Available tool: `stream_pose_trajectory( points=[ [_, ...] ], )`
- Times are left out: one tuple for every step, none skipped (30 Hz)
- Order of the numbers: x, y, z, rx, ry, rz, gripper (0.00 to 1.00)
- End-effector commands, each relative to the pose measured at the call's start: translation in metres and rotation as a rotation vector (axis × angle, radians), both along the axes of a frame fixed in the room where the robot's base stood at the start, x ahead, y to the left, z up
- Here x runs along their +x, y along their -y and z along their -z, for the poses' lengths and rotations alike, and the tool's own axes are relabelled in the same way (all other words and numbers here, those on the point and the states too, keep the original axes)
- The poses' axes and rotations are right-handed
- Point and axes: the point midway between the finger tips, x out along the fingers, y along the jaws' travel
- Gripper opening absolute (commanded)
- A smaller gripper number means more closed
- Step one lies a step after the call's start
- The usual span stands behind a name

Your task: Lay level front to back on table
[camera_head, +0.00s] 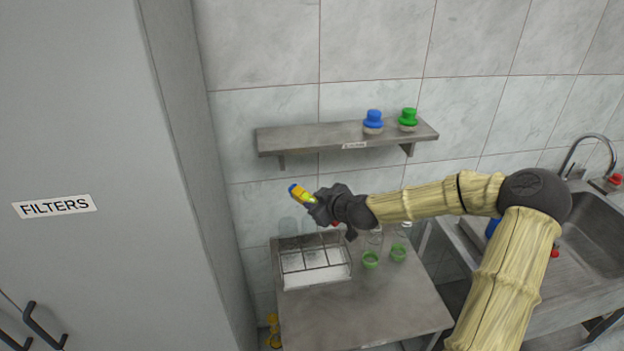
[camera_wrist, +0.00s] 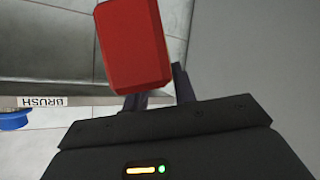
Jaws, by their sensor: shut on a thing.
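My gripper (camera_head: 322,208) is shut on the level (camera_head: 303,194), above the back left of the metal table (camera_head: 330,318). In the head view, the level's yellow body with a blue end sticks out up and left of my gripper. A small red bit shows just below my gripper. In the wrist view, a red block-shaped end of the level (camera_wrist: 134,45) stands out beyond my fingers (camera_wrist: 160,92). The level is clear of the table and looks tilted. Its middle is hidden by my gripper.
A divided clear tray (camera_head: 316,277) stands at the table's back left. Clear vessels with green rings (camera_head: 370,260) stand right of it. The table's front is bare. A shelf (camera_head: 310,138) with blue and green knobs hangs above. A tall cabinet (camera_head: 90,120) stands left, a sink (camera_head: 590,235) right.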

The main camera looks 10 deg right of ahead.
Motion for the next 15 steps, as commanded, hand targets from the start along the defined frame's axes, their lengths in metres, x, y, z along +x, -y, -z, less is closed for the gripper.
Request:
stream_pose_trajectory(
  points=[
    [-0.008, -0.002, 0.010, 0.000, -0.003, 0.031, 0.00],
    [-0.011, -0.002, 0.016, 0.000, -0.004, 0.056, 0.00],
    [-0.015, -0.001, 0.023, -0.001, -0.004, 0.089, 0.00],
    [-0.019, -0.001, 0.028, -0.001, -0.003, 0.112, 0.00],
    [-0.023, -0.001, 0.033, -0.001, -0.003, 0.135, 0.00],
    [-0.027, -0.001, 0.040, -0.002, -0.004, 0.166, 0.00],
    [-0.031, 0.000, 0.045, -0.002, -0.003, 0.190, 0.00],
    [-0.034, 0.000, 0.050, -0.002, -0.003, 0.212, 0.00],
    [-0.038, 0.001, 0.056, -0.002, -0.002, 0.242, 0.00],
    [-0.042, 0.000, 0.060, -0.003, -0.001, 0.262, 0.00],
    [-0.045, 0.001, 0.065, -0.005, -0.002, 0.282, 0.00],
    [-0.050, 0.001, 0.070, -0.005, 0.000, 0.309, 0.00],
    [-0.053, 0.000, 0.074, -0.006, 0.001, 0.326, 0.00],
    [-0.055, 0.000, 0.078, -0.006, 0.002, 0.344, 0.00],
    [-0.058, 0.001, 0.082, -0.006, 0.002, 0.362, 0.00]
  ],
)
